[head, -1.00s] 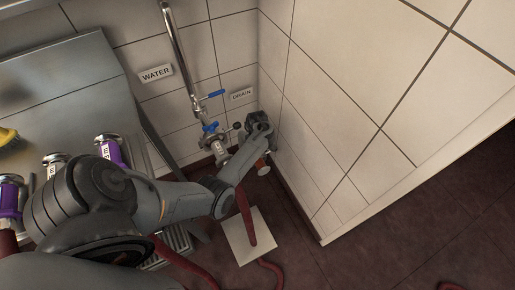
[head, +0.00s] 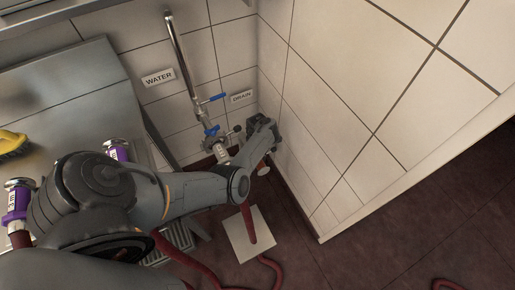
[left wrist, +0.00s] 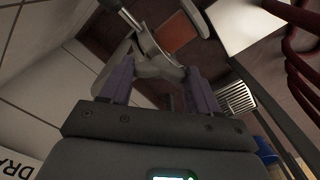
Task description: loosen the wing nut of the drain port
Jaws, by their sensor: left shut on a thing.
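My left gripper (left wrist: 158,88) shows in the left wrist view with its two purple-grey fingers on either side of a grey metal piece (left wrist: 157,68), which looks like the wing nut. The gripper is shut on it. A light metal rod (left wrist: 131,18) runs off from this piece toward the top. In the head view my left arm reaches to the drain corner, and its wrist hides the fingers and most of the drain port. The DRAIN label (head: 242,97) is on the wall just above. My right gripper is not in view.
A steel pipe with blue-handled valves (head: 211,129) stands left of the wrist, near the WATER label (head: 158,77). Tiled walls close in at the corner. A white square plate (head: 248,236) and red hose (head: 270,268) lie on the floor. Purple-banded fittings (head: 17,200) are at the left.

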